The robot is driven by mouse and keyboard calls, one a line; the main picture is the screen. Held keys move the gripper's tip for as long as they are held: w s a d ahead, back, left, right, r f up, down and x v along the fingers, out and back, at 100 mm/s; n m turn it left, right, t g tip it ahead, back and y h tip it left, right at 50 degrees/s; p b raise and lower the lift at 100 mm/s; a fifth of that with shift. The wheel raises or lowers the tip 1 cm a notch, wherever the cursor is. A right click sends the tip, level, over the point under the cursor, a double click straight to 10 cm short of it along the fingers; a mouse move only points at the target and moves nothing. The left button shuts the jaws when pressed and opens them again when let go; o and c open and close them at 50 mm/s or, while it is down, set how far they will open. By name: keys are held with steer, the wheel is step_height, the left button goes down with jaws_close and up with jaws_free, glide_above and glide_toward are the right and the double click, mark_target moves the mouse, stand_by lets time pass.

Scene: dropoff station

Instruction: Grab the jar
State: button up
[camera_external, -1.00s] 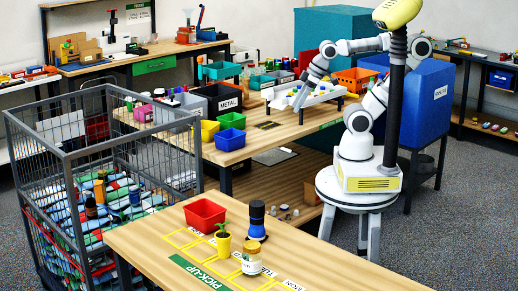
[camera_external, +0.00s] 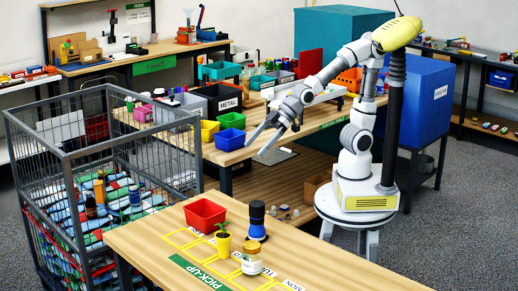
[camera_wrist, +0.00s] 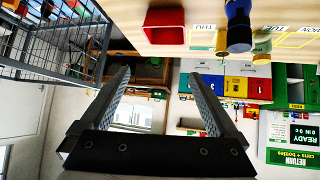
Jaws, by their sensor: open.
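The jar (camera_external: 252,258) is a small glass jar with a yellowish lid and a pale label. It stands upright on the pick-up table (camera_external: 330,262), near its front edge. It also shows in the wrist view (camera_wrist: 262,46), at the upper right, partly beside the blue bottle. My gripper (camera_external: 257,146) is open and empty, held in the air behind the table, well apart from the jar. In the wrist view its two fingers (camera_wrist: 160,76) are spread with nothing between them.
Close to the jar stand a dark blue bottle (camera_external: 257,220), a yellow pot with a plant (camera_external: 223,245) and a red bin (camera_external: 204,215). A wire cage (camera_external: 70,158) full of items is at the left. The table's right part is clear.

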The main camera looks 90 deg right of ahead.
steer(key=s+a+f+n+y+b, duration=0.15)
steer(key=a+f, duration=0.25)
steer(key=a, duration=0.4)
steer(key=w+a+f+n+y+b, duration=0.1)
steer(key=a+f+n+y+b, duration=0.2)
steer(key=a, duration=0.5)
steer(key=g+y+b, duration=0.1)
steer(key=y+b, duration=0.1)
steer(key=y, duration=0.1)
glide_toward(255, 242)
steer(key=shift+n+h, duration=0.25)
steer(key=x, duration=0.5)
steer(key=b+x, duration=0.1)
steer(key=x, duration=0.4)
steer(key=shift+w+d+f, duration=0.1)
steer(key=shift+d+f, duration=0.05)
steer(key=shift+f, duration=0.1)
steer(key=shift+a+r+b+x, duration=0.1)
steer(key=shift+b+x, duration=0.1)
steer(key=shift+x, duration=1.05)
steer(key=shift+a+r+b+x, duration=0.1)
steer(key=shift+b+x, duration=0.1)
steer(key=shift+x, duration=1.1)
steer(key=shift+s, duration=0.2)
jaws_close()
